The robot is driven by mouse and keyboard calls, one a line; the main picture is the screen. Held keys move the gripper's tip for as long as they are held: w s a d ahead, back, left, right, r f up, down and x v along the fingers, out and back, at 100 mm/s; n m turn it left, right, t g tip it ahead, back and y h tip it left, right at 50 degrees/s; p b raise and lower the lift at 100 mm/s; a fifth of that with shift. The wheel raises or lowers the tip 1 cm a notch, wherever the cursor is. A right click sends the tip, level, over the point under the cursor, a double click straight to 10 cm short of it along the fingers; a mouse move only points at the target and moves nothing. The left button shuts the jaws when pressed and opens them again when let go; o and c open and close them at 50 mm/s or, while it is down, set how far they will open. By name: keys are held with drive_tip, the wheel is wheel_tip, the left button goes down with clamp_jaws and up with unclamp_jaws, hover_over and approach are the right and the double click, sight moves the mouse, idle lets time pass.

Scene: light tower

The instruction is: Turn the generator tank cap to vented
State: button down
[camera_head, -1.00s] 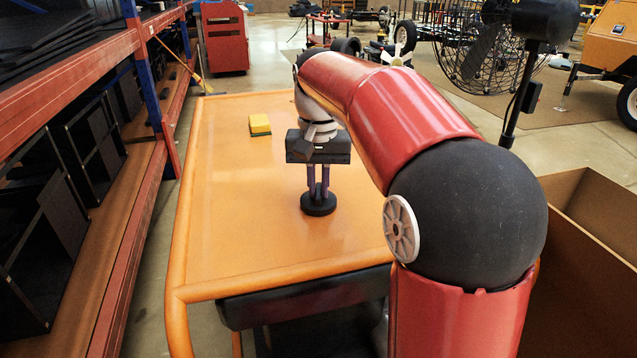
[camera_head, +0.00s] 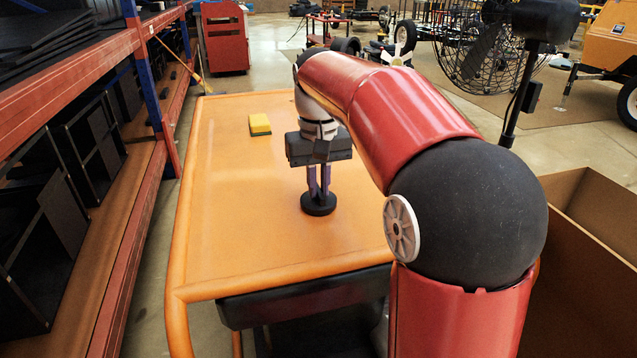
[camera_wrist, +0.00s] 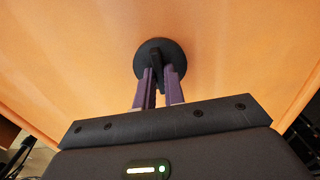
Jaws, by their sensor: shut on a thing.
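The tank cap (camera_head: 318,208) is a black round disc on the flat orange top (camera_head: 240,220). It also shows in the wrist view (camera_wrist: 144,57), with a narrow raised black grip (camera_wrist: 155,62) across its middle. My gripper (camera_head: 318,192) points down over the cap. In the wrist view, its two purple fingers (camera_wrist: 158,82) stand on either side of the raised grip, shut on it. The fingers hide part of the cap. I see no marks on the cap that tell its setting.
A yellow and green sponge (camera_head: 260,124) lies farther back on the orange top. Dark shelving (camera_head: 90,150) stands along the left. An open brown box (camera_head: 590,230) is at the right. The orange top around the cap is clear.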

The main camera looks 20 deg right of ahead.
sight(318, 191)
drive_tip(key=c, duration=1.5)
unclamp_jaws()
drive_tip(key=shift+r, duration=0.1)
wheel_tip(318, 191, up, 8)
drive_tip(key=shift+f, duration=0.15)
